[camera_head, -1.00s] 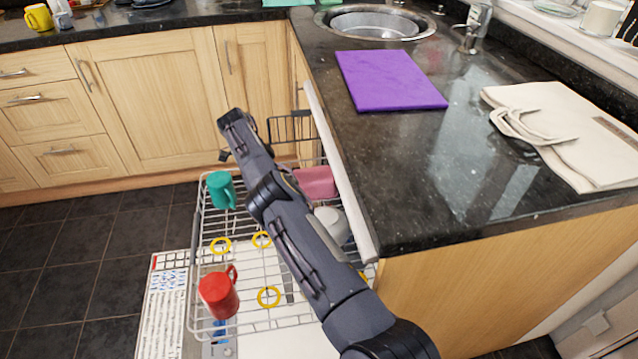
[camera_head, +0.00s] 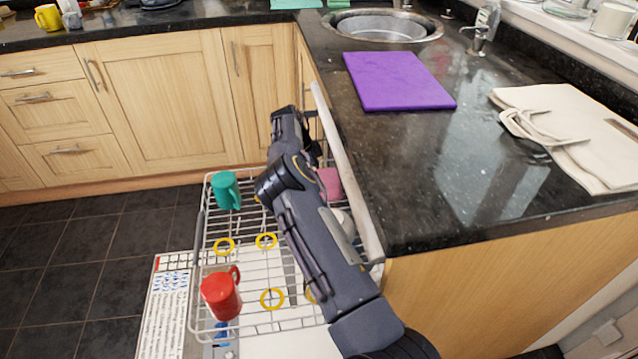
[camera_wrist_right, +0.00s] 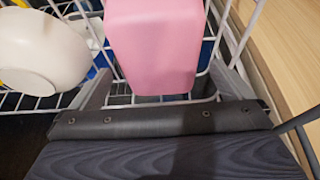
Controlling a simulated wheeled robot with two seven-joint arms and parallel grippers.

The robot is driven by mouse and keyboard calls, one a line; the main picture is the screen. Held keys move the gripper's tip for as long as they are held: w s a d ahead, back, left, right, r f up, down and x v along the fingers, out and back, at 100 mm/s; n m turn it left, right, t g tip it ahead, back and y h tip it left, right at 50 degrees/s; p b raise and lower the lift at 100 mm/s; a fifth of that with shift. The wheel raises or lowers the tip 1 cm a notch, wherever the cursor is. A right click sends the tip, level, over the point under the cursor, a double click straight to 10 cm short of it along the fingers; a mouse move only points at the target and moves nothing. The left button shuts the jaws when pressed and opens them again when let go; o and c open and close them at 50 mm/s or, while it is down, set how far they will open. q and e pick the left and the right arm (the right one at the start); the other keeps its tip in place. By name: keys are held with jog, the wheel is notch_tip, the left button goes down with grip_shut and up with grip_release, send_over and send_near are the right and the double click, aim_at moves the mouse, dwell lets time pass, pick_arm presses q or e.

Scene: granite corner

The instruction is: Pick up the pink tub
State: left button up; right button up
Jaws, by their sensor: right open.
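The pink tub (camera_head: 330,184) sits in the dishwasher rack, mostly hidden behind my right arm in the head view. In the right wrist view the pink tub (camera_wrist_right: 155,42) fills the top middle, standing close in front of the palm. My right gripper (camera_head: 308,148) is over the far right part of the rack, next to the counter edge. In the wrist view its fingers (camera_wrist_right: 162,80) are spread, one on each side of the tub. A small gap shows at each side, and I cannot tell whether either finger touches it. My left gripper is not in view.
A white bowl (camera_wrist_right: 42,52) lies left of the tub. The rack (camera_head: 250,325) also holds a teal mug (camera_head: 225,190) and a red mug (camera_head: 220,296). The granite counter (camera_head: 420,215) and its cabinet rise close on the right. Open floor (camera_head: 90,240) lies to the left.

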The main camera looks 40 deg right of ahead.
jog(key=x, duration=0.4)
jog(key=shift+f+b, duration=0.25)
jog(key=shift+b, duration=0.05)
jog(key=shift+a, duration=0.1)
jog(key=shift+f, duration=0.2)
jog(key=c, duration=0.8)
jog(key=shift+r, duration=0.1)
jog(key=shift+c, duration=0.2)
